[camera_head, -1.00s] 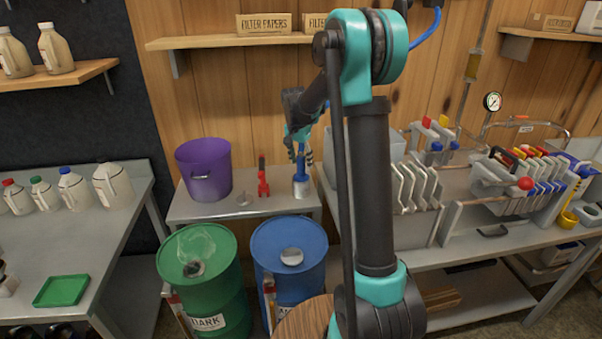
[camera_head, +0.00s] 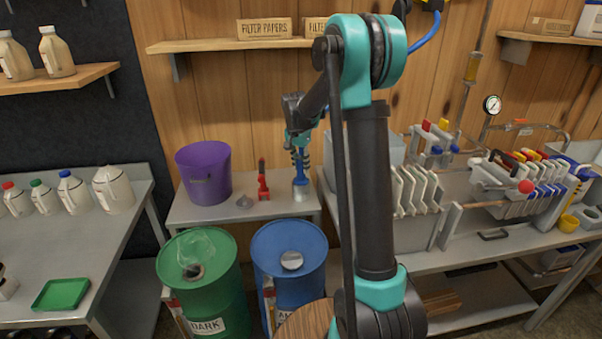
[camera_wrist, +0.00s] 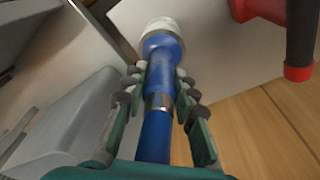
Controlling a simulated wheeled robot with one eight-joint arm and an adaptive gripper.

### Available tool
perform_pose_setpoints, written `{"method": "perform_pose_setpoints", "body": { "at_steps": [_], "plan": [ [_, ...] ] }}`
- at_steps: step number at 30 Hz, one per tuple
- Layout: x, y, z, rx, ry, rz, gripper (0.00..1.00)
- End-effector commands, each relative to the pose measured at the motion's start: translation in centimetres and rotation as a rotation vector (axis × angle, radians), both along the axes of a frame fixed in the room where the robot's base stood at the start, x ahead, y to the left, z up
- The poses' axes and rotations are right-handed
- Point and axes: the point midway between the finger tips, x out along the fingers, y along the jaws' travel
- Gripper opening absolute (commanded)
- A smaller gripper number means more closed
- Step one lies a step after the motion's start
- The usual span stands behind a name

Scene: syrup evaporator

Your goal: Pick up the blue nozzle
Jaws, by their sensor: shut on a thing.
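The blue nozzle (camera_wrist: 163,70) has a blue body, a metal ring and a pale metal end. In the wrist view it lies between the two fingers of my gripper (camera_wrist: 160,88), which is shut on it. In the head view my gripper (camera_head: 299,157) is above the small metal table, pointing down. The nozzle's metal end (camera_head: 300,190) shows below the fingers, roughly upright. I cannot tell whether that end touches the tabletop. The nozzle's upper part is partly hidden by the fingers.
A red nozzle (camera_head: 263,182) stands just left, and also shows in the wrist view (camera_wrist: 297,30). A small grey metal piece (camera_head: 244,202) and a purple bucket (camera_head: 202,186) are further left. Green (camera_head: 225,291) and blue (camera_head: 306,270) drums stand in front. A grey container (camera_wrist: 70,125) is close by.

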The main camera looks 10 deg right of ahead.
Motion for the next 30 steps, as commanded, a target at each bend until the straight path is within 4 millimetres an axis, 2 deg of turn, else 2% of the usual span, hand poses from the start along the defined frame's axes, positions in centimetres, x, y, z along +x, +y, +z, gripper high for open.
{"method": "perform_pose_setpoints", "body": {
  "at_steps": [5, 11, 17, 30],
  "plan": [
    [0.0, 0.0, 0.4, 0.0, 0.0, 0.0, 0.0],
    [0.0, 0.0, 2.4, 0.0, 0.0, 0.0, 0.0],
    [0.0, 0.0, 5.9, 0.0, 0.0, 0.0, 0.0],
    [0.0, 0.0, 15.9, 0.0, 0.0, 0.0, 0.0]
  ]
}}
